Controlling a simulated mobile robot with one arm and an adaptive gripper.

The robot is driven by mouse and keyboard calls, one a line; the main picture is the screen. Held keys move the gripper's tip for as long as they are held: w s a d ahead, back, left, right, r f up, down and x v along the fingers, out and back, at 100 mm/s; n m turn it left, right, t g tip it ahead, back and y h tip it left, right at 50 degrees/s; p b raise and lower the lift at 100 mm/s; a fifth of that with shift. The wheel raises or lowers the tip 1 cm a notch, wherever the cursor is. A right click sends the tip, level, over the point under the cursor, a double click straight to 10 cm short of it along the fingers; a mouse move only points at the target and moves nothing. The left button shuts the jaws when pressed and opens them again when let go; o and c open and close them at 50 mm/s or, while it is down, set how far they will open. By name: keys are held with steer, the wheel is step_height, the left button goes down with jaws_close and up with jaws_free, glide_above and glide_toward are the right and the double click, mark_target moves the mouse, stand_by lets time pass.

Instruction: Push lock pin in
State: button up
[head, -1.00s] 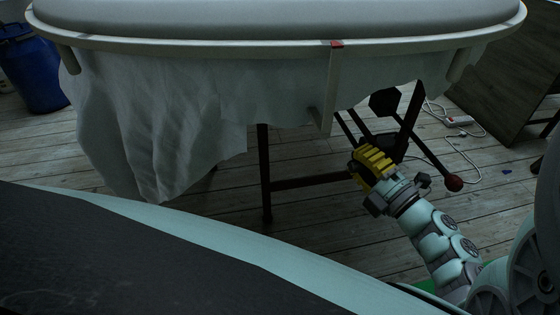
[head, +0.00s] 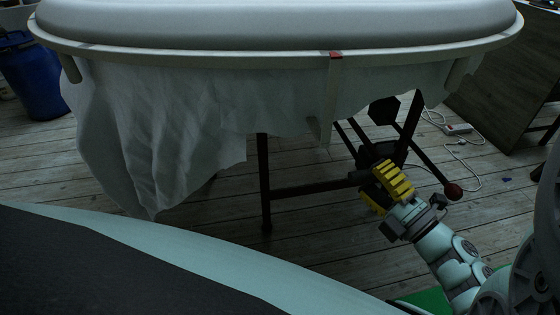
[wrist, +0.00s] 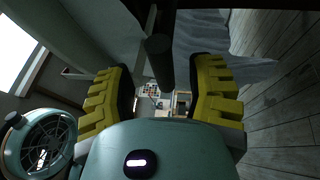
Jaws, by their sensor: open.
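My gripper (head: 381,186) has yellow ribbed fingers and is open beside the dark stand under the white basin. In the wrist view my gripper (wrist: 163,92) shows one finger on each side with a gap between. A dark round-ended cylinder (wrist: 159,58), which looks like the lock pin, points into this gap from above. Neither finger appears to touch it. In the head view a short dark cylinder (head: 359,178) shows just left of the fingers; it looks like the same pin. How far in it sits cannot be told.
The white basin (head: 200,52) with a hanging cloth (head: 150,140) is above and left. A white cable with a power strip (head: 459,128) lies on the floor behind.

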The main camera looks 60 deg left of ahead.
steer(key=d+f, duration=0.1)
steer(key=d, duration=0.7)
steer(key=shift+f, duration=0.25)
